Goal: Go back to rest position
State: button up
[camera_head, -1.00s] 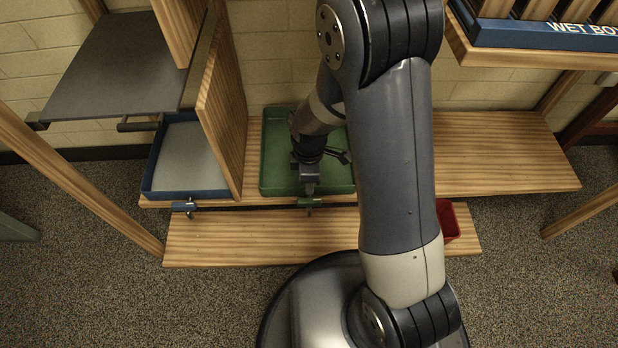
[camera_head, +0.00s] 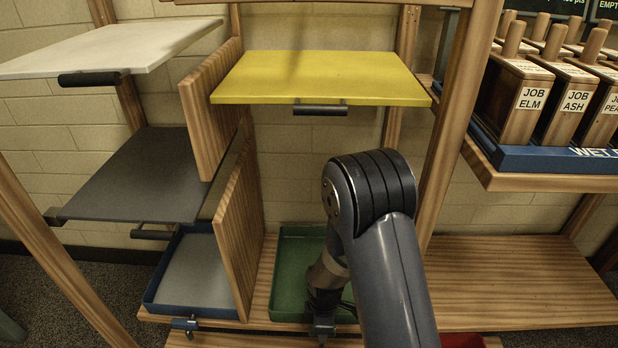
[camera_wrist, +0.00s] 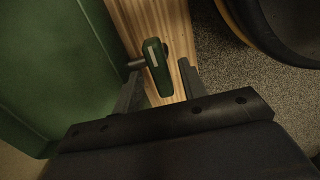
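My gripper (camera_wrist: 160,76) is open in the wrist view. Its two fingers stand apart on either side of the green tray's handle (camera_wrist: 157,68), with a gap on each side. In the head view my gripper (camera_head: 322,336) is low at the front edge of the green tray (camera_head: 290,232), partly cut by the frame's bottom. The tray sits on the wooden lower shelf and also fills the left of the wrist view (camera_wrist: 45,70). My arm hides its right part.
A yellow board (camera_head: 320,75) is above the tray. A grey board (camera_head: 135,180), a white board (camera_head: 110,45) and a blue tray (camera_head: 190,309) are at left. Wooden blocks marked JOB (camera_head: 515,100) stand in a blue holder at right. The lower right shelf (camera_head: 510,270) is clear.

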dwell(0.4)
notch_tip(320, 180, up, 11)
jog(key=p, duration=0.5)
notch_tip(320, 180, down, 12)
jog(key=b, duration=0.5)
jog(key=shift+r, duration=0.25)
jog(key=shift+r+m, duration=0.25)
jog(key=shift+m, duration=0.65)
jog(key=m, duration=0.6)
jog(key=shift+m+b, duration=0.3)
jog(key=shift+b, duration=0.05)
